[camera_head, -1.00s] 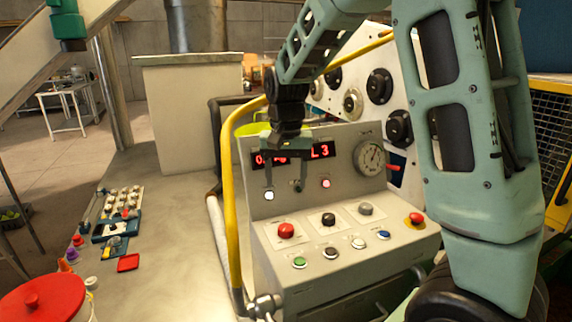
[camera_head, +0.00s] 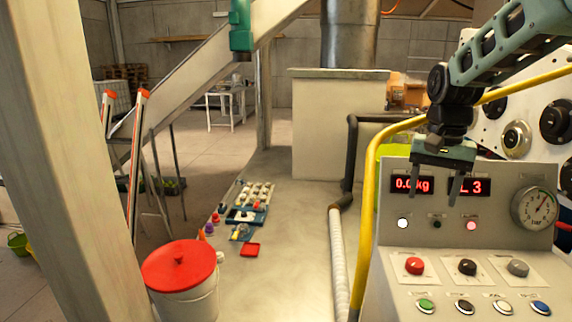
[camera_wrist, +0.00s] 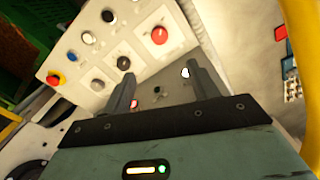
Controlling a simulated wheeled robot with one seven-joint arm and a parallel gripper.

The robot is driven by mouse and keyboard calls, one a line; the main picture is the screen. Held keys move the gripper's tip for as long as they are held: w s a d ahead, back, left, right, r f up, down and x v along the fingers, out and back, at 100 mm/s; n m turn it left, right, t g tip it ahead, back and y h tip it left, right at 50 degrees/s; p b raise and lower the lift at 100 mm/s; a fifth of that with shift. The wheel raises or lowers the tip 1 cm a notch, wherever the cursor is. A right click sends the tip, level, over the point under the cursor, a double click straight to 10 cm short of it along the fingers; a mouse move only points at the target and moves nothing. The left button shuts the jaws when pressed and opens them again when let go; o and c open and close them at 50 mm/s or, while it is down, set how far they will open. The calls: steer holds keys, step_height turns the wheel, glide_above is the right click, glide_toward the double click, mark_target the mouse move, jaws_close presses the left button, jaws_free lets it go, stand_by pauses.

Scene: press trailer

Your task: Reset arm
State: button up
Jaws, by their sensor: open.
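My gripper (camera_head: 433,186) hangs in front of the upright display face of the control panel (camera_head: 387,258) in the head view. Its two fingers are apart with nothing between them, and they cover part of the red readouts. In the wrist view my gripper (camera_wrist: 161,85) is also open, with its fingers over the panel (camera_wrist: 172,62). Whether the fingers touch the panel face cannot be told.
A yellow rail (camera_head: 371,225) rises just left of the panel. A white bucket with a red lid (camera_head: 180,266) stands at lower left. Small parts (camera_head: 250,203) lie on the table (camera_head: 290,265), whose middle is clear. A beige post (camera_head: 60,130) fills the left edge.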

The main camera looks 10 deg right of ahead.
steer(key=s+a+f+n+b, duration=0.1)
steer(key=s+a+f+n, duration=0.25)
steer(key=a, duration=0.45)
steer(key=s+a+f+n, duration=0.2)
steer(key=s+a+n, duration=0.25)
steer(key=a, duration=0.35)
steer(key=s+a+f+n, duration=0.2)
steer(key=s+a+n, duration=0.1)
steer(key=s, duration=0.5)
steer(key=s+a+f+n+b, duration=0.1)
steer(key=s+a+f+n, duration=0.2)
steer(key=s, duration=0.5)
steer(key=a+n, duration=0.1)
steer(key=a, duration=0.1)
steer(key=shift+s+a+f+n+y, duration=0.3)
steer(key=shift+d, duration=0.1)
